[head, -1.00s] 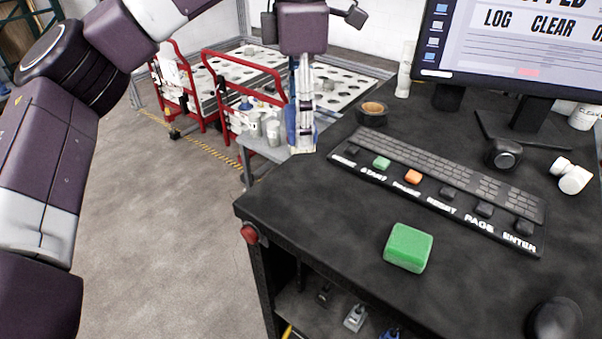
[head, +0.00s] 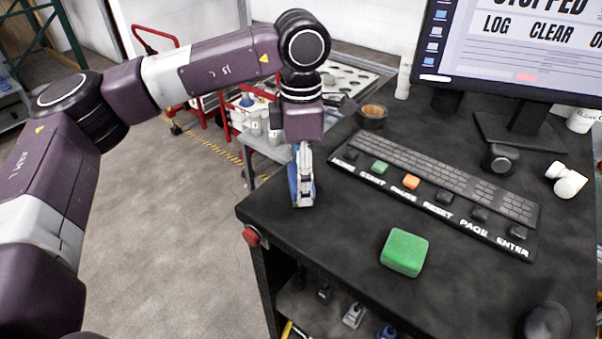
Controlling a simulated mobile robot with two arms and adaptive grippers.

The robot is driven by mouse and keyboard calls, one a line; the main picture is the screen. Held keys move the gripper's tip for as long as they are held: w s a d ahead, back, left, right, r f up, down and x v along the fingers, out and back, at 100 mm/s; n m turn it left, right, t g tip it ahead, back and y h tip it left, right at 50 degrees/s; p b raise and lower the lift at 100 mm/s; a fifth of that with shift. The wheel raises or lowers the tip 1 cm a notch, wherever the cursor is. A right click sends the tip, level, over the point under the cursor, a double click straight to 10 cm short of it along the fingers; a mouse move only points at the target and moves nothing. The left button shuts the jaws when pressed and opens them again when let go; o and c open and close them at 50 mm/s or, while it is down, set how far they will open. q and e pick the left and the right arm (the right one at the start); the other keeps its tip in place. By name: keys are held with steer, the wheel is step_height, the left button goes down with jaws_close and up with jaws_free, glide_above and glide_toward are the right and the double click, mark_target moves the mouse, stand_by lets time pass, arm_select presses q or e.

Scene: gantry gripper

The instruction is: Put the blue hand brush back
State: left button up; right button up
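My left gripper (head: 302,192) comes down from above at the far left corner of the dark desk. It appears shut on the blue hand brush (head: 292,180), of which only blue parts show beside and behind the fingers. The brush is upright and close to the desk's left edge; I cannot tell if it touches the desk top.
On the desk (head: 330,235) are a green block (head: 404,252), a keyboard (head: 440,178) with large labelled keys, a small bowl (head: 371,116) and a monitor (head: 510,50). A shelf below holds small tools. A red button (head: 251,236) is on the front left edge.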

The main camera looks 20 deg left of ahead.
arm_select(q)
steer(key=shift+f, duration=0.1)
steer(key=o, duration=0.7)
steer(key=shift+f, duration=0.1)
steer(key=o, duration=0.4)
steer(key=shift+r, duration=0.55)
steer(key=shift+r+b, duration=1.35)
steer(key=shift+r, duration=4.35)
